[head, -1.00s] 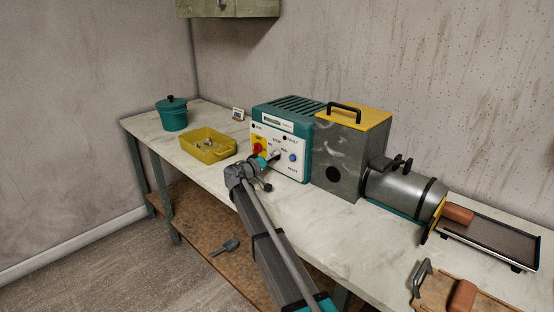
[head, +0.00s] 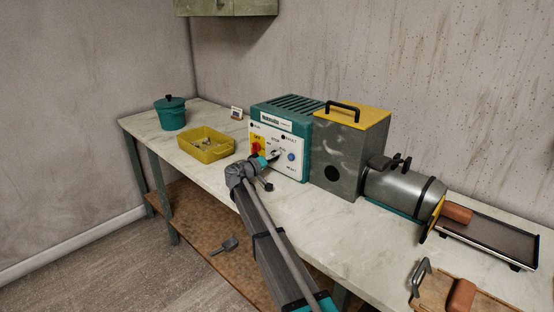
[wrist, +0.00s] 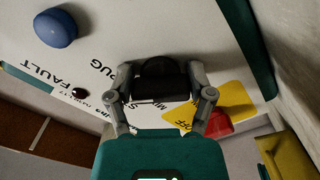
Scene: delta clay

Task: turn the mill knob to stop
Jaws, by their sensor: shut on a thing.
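The mill control box (head: 286,120) is teal with a white front panel and stands on the bench. Its panel carries a red switch on a yellow plate (head: 257,147), a blue button (head: 291,157) and printed labels. In the wrist view my gripper (wrist: 160,88) is shut on a dark knob (wrist: 160,68) on the panel, with one finger on each side. The blue button (wrist: 56,27) and the red switch (wrist: 219,122) also show there. The knob's pointer direction and part of the lettering beside it are hidden by the gripper. In the head view my gripper covers the knob.
A yellow bin (head: 206,150) with small parts and a teal pot (head: 172,113) stand left of the box. A grey machine with a yellow lid (head: 350,150) and a metal drum (head: 400,190) stand right. The bench front between bin and drum is mostly clear.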

